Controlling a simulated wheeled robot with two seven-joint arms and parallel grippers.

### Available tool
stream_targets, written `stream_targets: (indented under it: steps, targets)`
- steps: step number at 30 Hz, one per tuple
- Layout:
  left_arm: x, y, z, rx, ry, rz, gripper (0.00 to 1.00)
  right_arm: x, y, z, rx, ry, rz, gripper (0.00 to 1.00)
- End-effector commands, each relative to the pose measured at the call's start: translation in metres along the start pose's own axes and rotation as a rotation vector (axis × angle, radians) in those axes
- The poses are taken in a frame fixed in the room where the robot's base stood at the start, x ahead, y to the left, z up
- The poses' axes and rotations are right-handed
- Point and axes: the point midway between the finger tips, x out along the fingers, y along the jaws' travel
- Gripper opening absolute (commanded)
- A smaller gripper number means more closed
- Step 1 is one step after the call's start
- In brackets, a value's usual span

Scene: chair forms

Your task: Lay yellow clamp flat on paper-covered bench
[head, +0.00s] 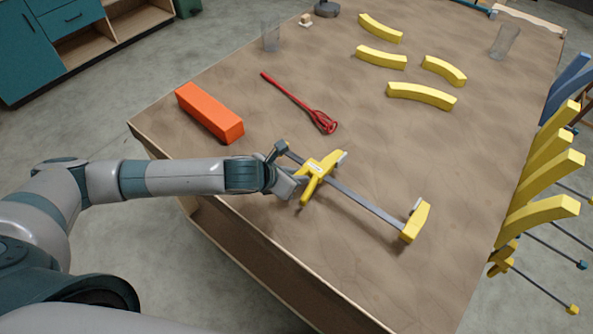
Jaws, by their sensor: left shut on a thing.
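The yellow clamp (320,174) has a long grey bar that runs down and right to a yellow end jaw (415,221). It is over the near part of the paper-covered bench (340,265). My left gripper (292,180) is shut on the clamp near its yellow sliding head. The fingertips are partly hidden by the clamp and the wrist. I cannot tell whether the clamp touches the paper along its whole length. My right gripper is not in view.
An orange block (209,112) and a red mixing paddle (300,104) lie on the bench beyond my left arm. Several yellow curved pieces (421,95) lie at the back. Clear cups (505,42) stand near the far edges.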

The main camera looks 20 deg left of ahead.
Motion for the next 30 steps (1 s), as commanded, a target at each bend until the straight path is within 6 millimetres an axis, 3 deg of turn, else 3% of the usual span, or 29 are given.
stream_targets:
  steps: [15, 30]
  targets:
    - [0.034, -0.001, -0.031, 0.000, -0.003, -0.001, 0.00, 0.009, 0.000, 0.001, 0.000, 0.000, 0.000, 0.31]
    - [0.040, -0.001, -0.037, 0.000, -0.003, -0.002, 0.00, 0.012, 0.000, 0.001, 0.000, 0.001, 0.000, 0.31]
